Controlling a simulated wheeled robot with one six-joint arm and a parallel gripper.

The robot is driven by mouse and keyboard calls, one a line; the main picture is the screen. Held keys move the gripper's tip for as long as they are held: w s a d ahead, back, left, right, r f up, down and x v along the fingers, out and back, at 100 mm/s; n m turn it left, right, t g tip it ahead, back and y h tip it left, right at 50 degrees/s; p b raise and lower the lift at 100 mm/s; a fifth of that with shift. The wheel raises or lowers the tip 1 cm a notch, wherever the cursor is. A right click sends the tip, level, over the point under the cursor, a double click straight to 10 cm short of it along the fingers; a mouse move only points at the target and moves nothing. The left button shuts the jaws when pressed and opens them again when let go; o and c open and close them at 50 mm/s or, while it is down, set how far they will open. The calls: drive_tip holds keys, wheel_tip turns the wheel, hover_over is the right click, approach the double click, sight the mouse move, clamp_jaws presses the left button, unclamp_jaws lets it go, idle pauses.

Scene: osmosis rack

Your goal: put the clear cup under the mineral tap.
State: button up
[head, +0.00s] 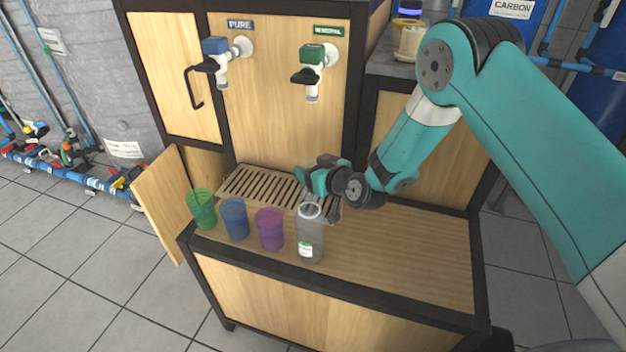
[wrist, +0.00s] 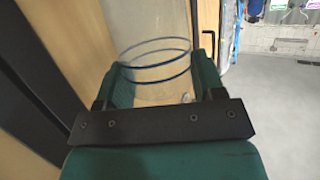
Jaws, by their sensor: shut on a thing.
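The mineral tap (head: 314,66), with a green body and black lever, is on the wooden panel above the grate.
The blue pure tap (head: 216,62) is left of the mineral tap. The counter's right side (head: 420,250) is bare.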

drive_tip(key=shift+f, duration=1.45)
drive_tip(key=shift+d, duration=0.1)
drive_tip(key=shift+f+b, duration=0.15)
drive_tip(key=shift+b, duration=0.15)
drive_tip(key=o, duration=1)
drive_tip(key=shift+c, duration=0.2)
